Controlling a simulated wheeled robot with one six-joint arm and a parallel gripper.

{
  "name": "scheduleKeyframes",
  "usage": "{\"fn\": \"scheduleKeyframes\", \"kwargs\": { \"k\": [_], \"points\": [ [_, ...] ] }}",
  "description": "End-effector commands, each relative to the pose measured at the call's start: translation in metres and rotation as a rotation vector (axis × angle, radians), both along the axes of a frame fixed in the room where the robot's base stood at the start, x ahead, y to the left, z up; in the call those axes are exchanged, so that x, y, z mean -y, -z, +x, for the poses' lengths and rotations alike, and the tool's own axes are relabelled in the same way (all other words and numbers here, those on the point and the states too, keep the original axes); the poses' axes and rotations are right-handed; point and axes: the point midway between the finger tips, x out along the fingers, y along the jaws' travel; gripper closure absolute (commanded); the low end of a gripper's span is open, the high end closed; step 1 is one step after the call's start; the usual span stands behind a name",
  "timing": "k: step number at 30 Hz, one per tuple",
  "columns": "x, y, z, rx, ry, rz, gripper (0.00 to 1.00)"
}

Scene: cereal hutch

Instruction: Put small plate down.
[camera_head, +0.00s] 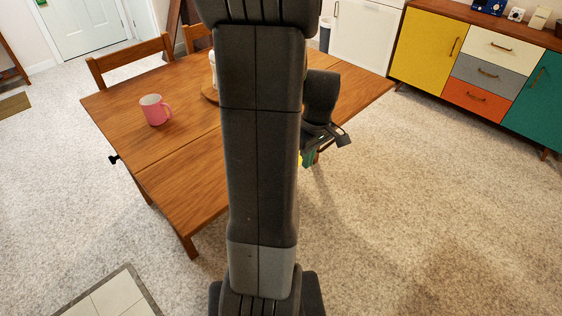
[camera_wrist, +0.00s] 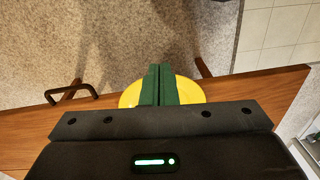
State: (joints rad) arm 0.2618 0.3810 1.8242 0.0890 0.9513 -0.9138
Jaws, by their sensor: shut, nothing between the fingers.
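The small plate (camera_wrist: 190,91) is yellow and round. In the wrist view it lies behind and on both sides of my green fingers, at the table's edge, and part of it appears to reach past that edge. My gripper (camera_wrist: 159,72) has its two fingers together with no gap, in front of the plate. Its near part is hidden by the gripper body. In the head view my gripper (camera_head: 310,158) is at the right side of the table, mostly behind my arm. Only a sliver of yellow shows beside it.
Chairs (camera_head: 130,62) stand at the far side. A colourful sideboard (camera_head: 483,72) is at the right. Carpet is clear at right.

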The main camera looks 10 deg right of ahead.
Motion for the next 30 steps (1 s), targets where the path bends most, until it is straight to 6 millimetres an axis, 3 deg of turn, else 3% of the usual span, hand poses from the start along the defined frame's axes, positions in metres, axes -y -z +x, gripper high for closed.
{"fn": "scheduleKeyframes", "kwargs": {
  "k": [3, 7, 11, 23, 30],
  "points": [
    [0.008, -0.009, 0.002, -0.002, -0.05, -0.059, 1.0],
    [0.011, -0.005, 0.003, -0.005, -0.065, -0.076, 1.0],
    [0.011, 0.013, 0.002, -0.009, -0.064, -0.074, 1.0],
    [0.011, 0.094, 0.001, -0.009, -0.063, -0.073, 1.0],
    [-0.01, 0.089, 0.029, -0.003, -0.065, -0.074, 1.0]
  ]
}}
